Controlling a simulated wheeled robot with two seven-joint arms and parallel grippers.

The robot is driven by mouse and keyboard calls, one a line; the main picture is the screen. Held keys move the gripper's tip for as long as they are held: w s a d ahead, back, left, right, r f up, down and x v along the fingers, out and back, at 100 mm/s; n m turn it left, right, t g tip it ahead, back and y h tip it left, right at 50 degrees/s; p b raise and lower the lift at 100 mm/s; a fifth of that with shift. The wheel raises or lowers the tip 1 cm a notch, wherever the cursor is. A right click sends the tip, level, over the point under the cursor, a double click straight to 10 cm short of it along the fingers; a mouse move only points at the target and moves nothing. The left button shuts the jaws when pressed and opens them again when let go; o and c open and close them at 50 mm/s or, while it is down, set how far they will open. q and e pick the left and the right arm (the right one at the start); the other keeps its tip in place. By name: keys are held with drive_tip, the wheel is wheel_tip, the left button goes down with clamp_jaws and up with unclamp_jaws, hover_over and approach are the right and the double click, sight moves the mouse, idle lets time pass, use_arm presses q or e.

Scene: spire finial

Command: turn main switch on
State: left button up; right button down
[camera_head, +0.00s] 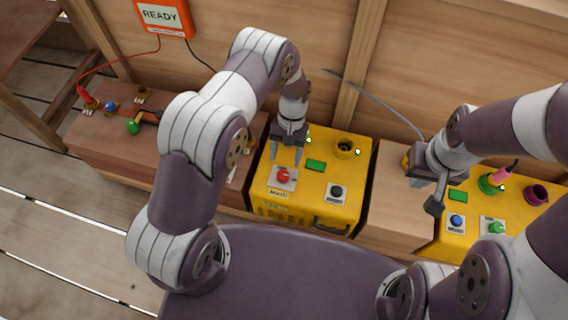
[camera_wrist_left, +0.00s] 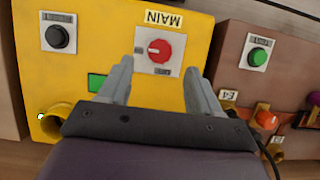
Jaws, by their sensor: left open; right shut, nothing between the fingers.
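The main switch is a red rotary knob (camera_head: 283,175) on a white plate on top of a yellow box (camera_head: 310,198). It also shows in the left wrist view as a red knob (camera_wrist_left: 159,49) with a white mark pointing left, beside an upside-down MAIN label (camera_wrist_left: 164,19). The small position labels are too small to read. My left gripper (camera_head: 287,157) is open and points down at the knob. In the left wrist view its fingers (camera_wrist_left: 160,68) stand on either side below the knob, with nothing between them.
The yellow box also has a black knob (camera_head: 336,193), a green display (camera_head: 316,165) and a yellow socket (camera_head: 344,147). A second yellow box (camera_head: 460,218) stands right. A brown box (camera_head: 160,160) stands left.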

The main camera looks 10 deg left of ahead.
use_arm(q)
drive_tip(key=p+v, duration=0.1)
drive_tip(key=v, duration=0.5)
drive_tip(key=shift+r+p, duration=0.3)
drive_tip(key=shift+p, duration=0.1)
drive_tip(key=shift+w, duration=0.2)
drive_tip(key=s+a+r+t, duration=0.3)
drive_tip(key=s+a+r, duration=0.1)
drive_tip(key=s+r, duration=0.5)
drive_tip(key=s+a+r+t, duration=0.25)
drive_tip(key=s+r, duration=0.35)
drive_tip(key=r, duration=0.4)
wheel_tip(320, 180, up, 34)
drive_tip(key=a+p, duration=0.1)
drive_tip(key=p, duration=3.1)
drive_tip(key=shift+w+p, duration=0.3)
drive_tip(key=shift+a+t, duration=0.1)
drive_tip(key=shift+t, duration=0.15)
